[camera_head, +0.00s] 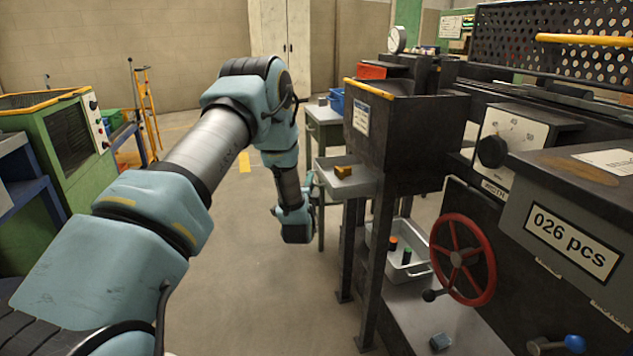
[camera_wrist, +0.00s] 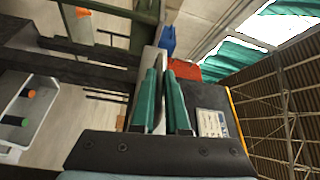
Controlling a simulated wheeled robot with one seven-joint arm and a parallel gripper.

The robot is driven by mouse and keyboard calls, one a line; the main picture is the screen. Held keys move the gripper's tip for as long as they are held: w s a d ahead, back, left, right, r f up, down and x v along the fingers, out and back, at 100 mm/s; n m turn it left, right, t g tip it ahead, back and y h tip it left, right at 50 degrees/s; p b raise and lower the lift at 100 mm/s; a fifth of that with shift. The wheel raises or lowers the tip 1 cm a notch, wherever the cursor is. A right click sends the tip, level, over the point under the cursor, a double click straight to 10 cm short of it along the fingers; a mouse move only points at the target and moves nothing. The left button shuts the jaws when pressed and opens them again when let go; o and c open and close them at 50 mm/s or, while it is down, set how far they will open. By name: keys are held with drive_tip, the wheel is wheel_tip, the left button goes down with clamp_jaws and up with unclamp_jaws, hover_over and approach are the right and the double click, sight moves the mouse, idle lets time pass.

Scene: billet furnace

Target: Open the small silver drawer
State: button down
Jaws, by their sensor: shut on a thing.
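The small silver drawer (camera_head: 352,188) sticks out of the left side of the dark metal cabinet in the head view, so its inside shows. An orange-yellow block (camera_head: 343,171) lies in it. My gripper (camera_head: 311,182) is at the drawer's outer left end, mostly hidden behind my wrist. In the wrist view, the two green fingers of my gripper (camera_wrist: 162,75) stand close together on either side of a thin pale edge, which looks like the drawer's end. The fingers are shut on it. The drawer's handle, if any, cannot be made out.
The dark cabinet (camera_head: 405,125) stands right of the drawer. Below is a grey tray (camera_head: 415,270) with orange and green pieces, also in the wrist view (camera_wrist: 45,90). A red handwheel (camera_head: 463,258) sits at right. The floor (camera_head: 235,270) left of the drawer is clear.

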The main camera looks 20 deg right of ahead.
drive_tip(key=shift+s+f, duration=0.1)
drive_tip(key=shift+f, duration=0.05)
drive_tip(key=c, duration=0.9)
unclamp_jaws()
drive_tip(key=b+v, duration=0.1)
drive_tip(key=v, duration=0.9)
drive_tip(key=shift+s+a, duration=0.15)
drive_tip(key=shift+s, duration=0.15)
drive_tip(key=shift+w, duration=0.1)
